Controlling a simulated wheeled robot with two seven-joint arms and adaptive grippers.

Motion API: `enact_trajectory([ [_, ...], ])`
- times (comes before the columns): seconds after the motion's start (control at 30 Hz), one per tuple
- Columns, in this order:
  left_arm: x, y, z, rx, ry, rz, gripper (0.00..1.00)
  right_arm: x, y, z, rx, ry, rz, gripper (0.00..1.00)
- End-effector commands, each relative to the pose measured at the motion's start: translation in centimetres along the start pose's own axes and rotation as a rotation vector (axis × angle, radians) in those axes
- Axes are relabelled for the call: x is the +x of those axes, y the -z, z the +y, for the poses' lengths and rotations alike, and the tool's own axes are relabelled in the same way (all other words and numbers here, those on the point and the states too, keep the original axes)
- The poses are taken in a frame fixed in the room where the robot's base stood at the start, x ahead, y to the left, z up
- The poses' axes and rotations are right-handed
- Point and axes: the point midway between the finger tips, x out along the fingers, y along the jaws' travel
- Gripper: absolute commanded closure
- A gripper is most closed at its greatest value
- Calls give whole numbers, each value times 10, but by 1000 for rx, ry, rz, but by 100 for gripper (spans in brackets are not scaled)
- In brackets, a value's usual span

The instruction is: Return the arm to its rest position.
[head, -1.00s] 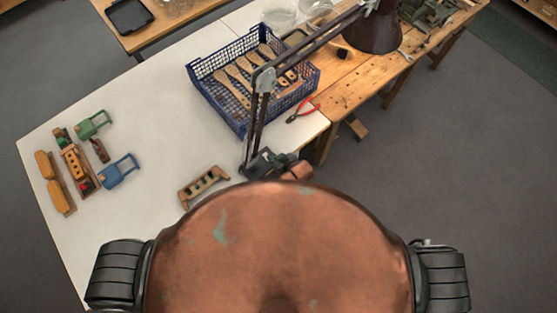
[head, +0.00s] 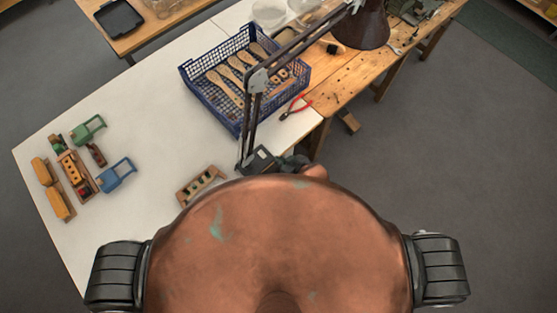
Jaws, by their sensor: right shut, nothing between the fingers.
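My right gripper (head: 290,163) shows as a small dark shape just above the edge of my copper-coloured body, right of the desk lamp's foot (head: 257,160). It is small and partly hidden, and I see nothing held in it. A copper-coloured part of my right arm (head: 316,171) shows beside it. The rest of that arm is hidden behind my body. My left gripper is not in view.
A white table (head: 150,130) holds a blue crate (head: 240,128) of wooden brush bodies, a holed wooden holder (head: 200,185), red-handled pliers (head: 295,107), and green (head: 88,128) and blue (head: 118,173) tools at left. The lamp arm (head: 290,60) crosses above. A wooden bench (head: 345,82) adjoins. Floor at right is clear.

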Motion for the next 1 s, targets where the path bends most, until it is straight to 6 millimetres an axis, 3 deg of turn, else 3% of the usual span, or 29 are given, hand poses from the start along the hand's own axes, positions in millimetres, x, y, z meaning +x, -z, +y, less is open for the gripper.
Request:
enact_trajectory([
  [0.57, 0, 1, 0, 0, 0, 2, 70, 0, 0, 0, 1, -1, 0, 100],
  [0.67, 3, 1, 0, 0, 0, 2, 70, 5, -9, 3, 7, -5, -8, 100],
  [0.77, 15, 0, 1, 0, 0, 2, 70, 22, -42, 13, 29, -22, -38, 100],
  [0.83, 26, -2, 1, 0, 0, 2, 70, 40, -78, 24, 54, -42, -70, 100],
  [1.0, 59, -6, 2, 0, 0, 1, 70, 81, -194, 51, 135, -98, -167, 100],
])
